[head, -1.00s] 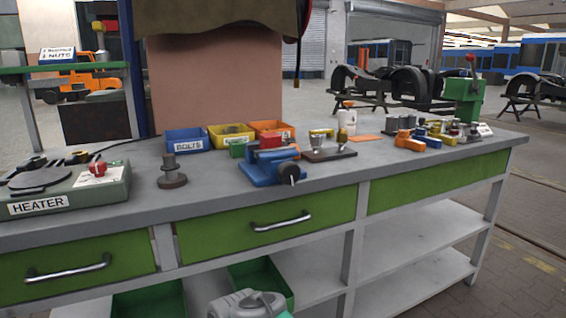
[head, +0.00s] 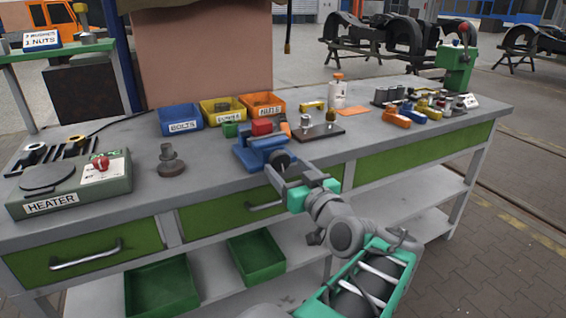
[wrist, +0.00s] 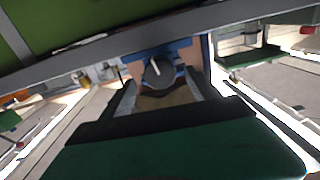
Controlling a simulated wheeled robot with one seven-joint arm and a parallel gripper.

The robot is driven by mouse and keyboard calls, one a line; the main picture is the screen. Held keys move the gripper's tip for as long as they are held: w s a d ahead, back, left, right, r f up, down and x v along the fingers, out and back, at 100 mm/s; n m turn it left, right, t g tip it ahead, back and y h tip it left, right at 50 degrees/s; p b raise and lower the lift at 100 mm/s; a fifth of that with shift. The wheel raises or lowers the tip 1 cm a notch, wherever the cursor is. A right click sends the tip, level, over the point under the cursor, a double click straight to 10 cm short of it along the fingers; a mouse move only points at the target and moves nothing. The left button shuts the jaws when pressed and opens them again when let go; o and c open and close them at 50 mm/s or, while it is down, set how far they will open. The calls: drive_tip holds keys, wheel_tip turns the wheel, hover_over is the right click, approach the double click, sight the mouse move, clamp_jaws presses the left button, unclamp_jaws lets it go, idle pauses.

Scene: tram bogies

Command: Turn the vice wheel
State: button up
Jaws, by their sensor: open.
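The blue vice (head: 262,152) stands at the front edge of the grey workbench. Its dark round wheel (head: 279,160) faces the front. In the wrist view the wheel (wrist: 159,73) shows as a dark disc with a light handle stub, ahead of the fingers, with blue vice body (wrist: 150,54) behind it. My gripper (head: 283,178) is open, just in front of and slightly below the wheel in the head view. In the wrist view my gripper (wrist: 163,92) has one finger on each side of the picture's middle, with the wheel between or just beyond the tips. I cannot tell whether they touch.
A heater (head: 70,183) and a dark stepped part (head: 171,162) stand to the left on the bench. Blue, yellow and orange bins (head: 181,120) stand behind the vice. A dark plate (head: 319,133) lies close to its right. Green drawers line the bench front below.

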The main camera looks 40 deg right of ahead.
sight(282, 163)
drive_tip(key=shift+x, duration=1.5)
drive_tip(key=shift+c, duration=0.4)
drive_tip(key=c, duration=1.3)
drive_tip(key=shift+f+b, duration=0.2)
drive_tip(key=shift+b, duration=0.3)
